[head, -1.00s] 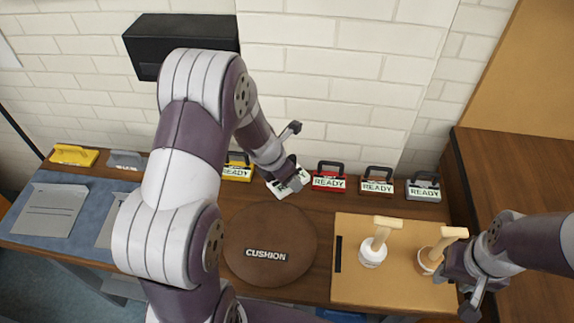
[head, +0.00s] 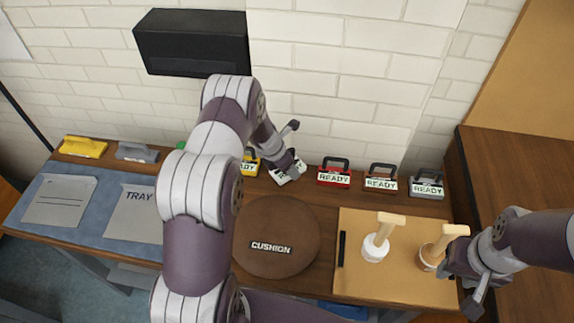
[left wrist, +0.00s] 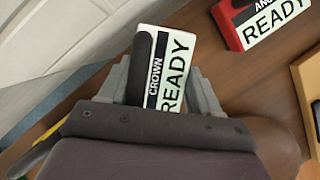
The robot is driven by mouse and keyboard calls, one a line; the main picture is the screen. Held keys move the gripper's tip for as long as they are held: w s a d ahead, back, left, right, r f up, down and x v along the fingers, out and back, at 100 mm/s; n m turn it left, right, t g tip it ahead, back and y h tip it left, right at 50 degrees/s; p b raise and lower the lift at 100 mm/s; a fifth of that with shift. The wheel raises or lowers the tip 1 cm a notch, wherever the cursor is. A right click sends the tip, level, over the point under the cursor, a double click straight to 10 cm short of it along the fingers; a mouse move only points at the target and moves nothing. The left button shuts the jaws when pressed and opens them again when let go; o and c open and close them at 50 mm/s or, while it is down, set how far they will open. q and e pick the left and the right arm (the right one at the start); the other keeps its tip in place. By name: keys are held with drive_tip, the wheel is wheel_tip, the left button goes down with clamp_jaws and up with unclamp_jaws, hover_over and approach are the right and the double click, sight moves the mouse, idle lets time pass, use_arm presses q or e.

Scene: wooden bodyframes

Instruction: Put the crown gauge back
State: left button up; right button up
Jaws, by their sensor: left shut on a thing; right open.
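The crown gauge (head: 288,175) is a white block with a dark handle and a READY label. It stands in the row along the wall, between a yellow gauge and a red gauge, turned askew. In the left wrist view the crown gauge (left wrist: 172,62) shows its CROWN and READY lettering between two grey fingers. My left gripper (left wrist: 160,92) is shut on it; in the head view it reaches in from above. I cannot tell whether the gauge touches the bench. My right gripper (head: 466,280) is open at the right edge of the tan board, beside a wooden-handled tool (head: 432,254).
The red gauge (head: 334,178) stands close right of the crown gauge, with brown (head: 381,183) and grey (head: 427,188) ones beyond. The yellow gauge (head: 250,168) is close left. The round brown cushion (head: 290,262) lies in front. A dark box (head: 192,42) hangs on the wall.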

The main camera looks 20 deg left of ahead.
use_arm(q)
drive_tip(key=shift+s+f, duration=0.1)
drive_tip(key=o, duration=1.3)
drive_tip(key=shift+o, duration=0.2)
drive_tip(key=shift+r, duration=0.35)
drive_tip(key=v, duration=1.2)
drive_tip(key=s+d+r+m, duration=0.3)
drive_tip(key=s+m, duration=0.3)
drive_tip(key=m, duration=0.4)
drive_tip(key=s+d+r+m+g+y, duration=0.1)
drive_tip(key=s+d+r+m, duration=0.1)
drive_tip(key=s+m, duration=0.5)
drive_tip(key=s+d+r+m+g+y, duration=0.1)
drive_tip(key=s+d+r+m, duration=0.2)
drive_tip(key=m, duration=1)
drive_tip(key=s+d, duration=0.2)
drive_tip(key=s, duration=0.2)
drive_tip(key=shift+s+r, duration=0.2)
drive_tip(key=shift+r, duration=0.2)
